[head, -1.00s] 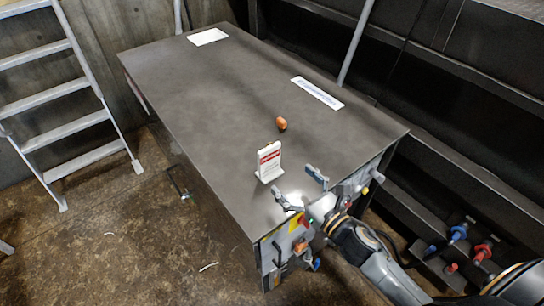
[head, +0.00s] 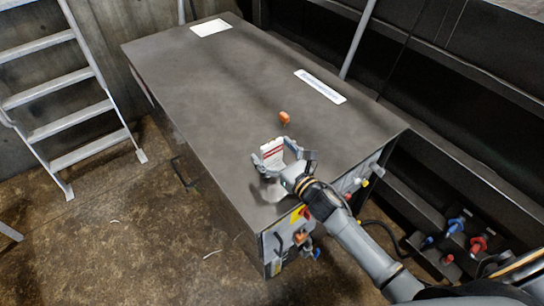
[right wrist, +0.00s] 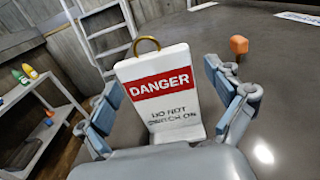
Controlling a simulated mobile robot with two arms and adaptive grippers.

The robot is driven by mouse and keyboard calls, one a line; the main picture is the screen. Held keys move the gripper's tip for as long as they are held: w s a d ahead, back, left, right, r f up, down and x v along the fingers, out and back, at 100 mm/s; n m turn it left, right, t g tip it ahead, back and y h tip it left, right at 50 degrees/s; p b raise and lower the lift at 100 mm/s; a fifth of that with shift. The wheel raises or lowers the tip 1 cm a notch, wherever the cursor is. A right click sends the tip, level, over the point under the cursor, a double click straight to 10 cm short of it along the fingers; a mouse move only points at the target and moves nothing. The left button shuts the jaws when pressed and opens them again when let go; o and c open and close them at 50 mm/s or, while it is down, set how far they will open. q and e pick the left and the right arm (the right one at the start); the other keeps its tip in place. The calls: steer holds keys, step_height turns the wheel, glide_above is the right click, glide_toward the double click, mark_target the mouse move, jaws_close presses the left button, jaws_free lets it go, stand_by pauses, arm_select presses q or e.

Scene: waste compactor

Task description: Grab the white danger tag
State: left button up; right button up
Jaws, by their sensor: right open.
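The white danger tag (head: 271,154) stands upright near the front end of the dark metal tabletop. In the right wrist view the tag (right wrist: 168,88) shows a red DANGER band, smaller lettering below and a brass-coloured ring on top. My right gripper (head: 283,158) is open, with one finger on each side of the tag. In the right wrist view a gap shows between the tag and the right finger; the left finger is close to the tag's left edge, and I cannot tell whether it touches. The tag's lower part is hidden behind the gripper. My left gripper is not in view.
A small orange object (head: 284,117) stands just behind the tag. Flat white labels (head: 320,86) lie farther back on the dark tabletop (head: 215,95). A control panel with switches (head: 300,237) is on the front end. A ladder (head: 70,95) stands at the left.

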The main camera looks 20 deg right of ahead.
steer(key=shift+c, duration=0.5)
steer(key=c, duration=1.2)
steer(key=shift+o, duration=0.2)
